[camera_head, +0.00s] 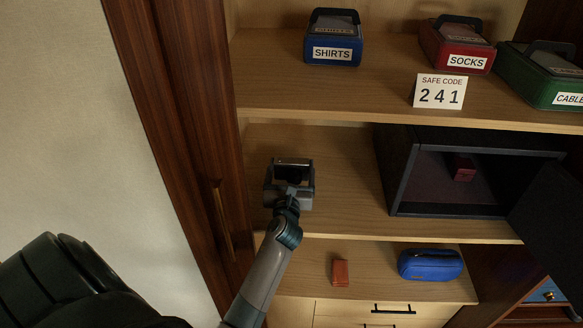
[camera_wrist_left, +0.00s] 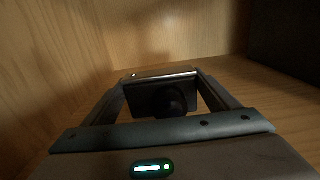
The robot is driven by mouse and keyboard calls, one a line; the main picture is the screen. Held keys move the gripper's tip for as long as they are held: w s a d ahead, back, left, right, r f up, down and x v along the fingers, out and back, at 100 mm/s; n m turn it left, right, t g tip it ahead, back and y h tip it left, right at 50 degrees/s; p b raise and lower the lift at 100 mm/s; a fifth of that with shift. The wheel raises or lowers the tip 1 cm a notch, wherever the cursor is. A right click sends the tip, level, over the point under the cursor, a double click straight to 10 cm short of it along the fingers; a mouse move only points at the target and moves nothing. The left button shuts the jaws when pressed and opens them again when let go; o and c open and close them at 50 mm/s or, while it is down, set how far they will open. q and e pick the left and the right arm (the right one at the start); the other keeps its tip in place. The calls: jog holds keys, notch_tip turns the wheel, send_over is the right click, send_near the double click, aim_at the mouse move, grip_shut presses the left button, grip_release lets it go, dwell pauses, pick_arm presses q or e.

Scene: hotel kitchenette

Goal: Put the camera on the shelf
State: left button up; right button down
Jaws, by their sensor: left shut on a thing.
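The camera (camera_head: 291,174) is a small dark body with a silver top edge and a round lens. It sits between the fingers of my left gripper (camera_head: 290,181), which is shut on it, over the left part of the middle shelf (camera_head: 345,165). In the left wrist view the camera (camera_wrist_left: 162,97) shows between the two fingers (camera_wrist_left: 160,95), with wood shelf and walls around it. I cannot tell whether its underside touches the shelf board. My right gripper is not in view.
An open dark safe (camera_head: 398,175) with a red item (camera_head: 464,169) inside stands on the right of the middle shelf. Blue (camera_head: 333,38), red and green labelled boxes and a code card (camera_head: 440,91) stand above. A blue pouch (camera_head: 430,265) and reddish box (camera_head: 340,273) lie below.

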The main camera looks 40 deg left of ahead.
aim_at(291, 175)
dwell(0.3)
pick_arm(q)
jog(key=o, duration=1.1)
jog(key=shift+o, duration=0.9)
jog(key=shift+s, duration=0.1)
jog(key=b+v, duration=0.1)
jog(key=v, duration=0.5)
jog(key=shift+d+b, duration=0.1)
jog(key=shift+b, duration=0.2)
jog(key=shift+s+d+r, duration=0.1)
jog(key=shift+s+d, duration=0.2)
jog(key=shift+s, duration=0.2)
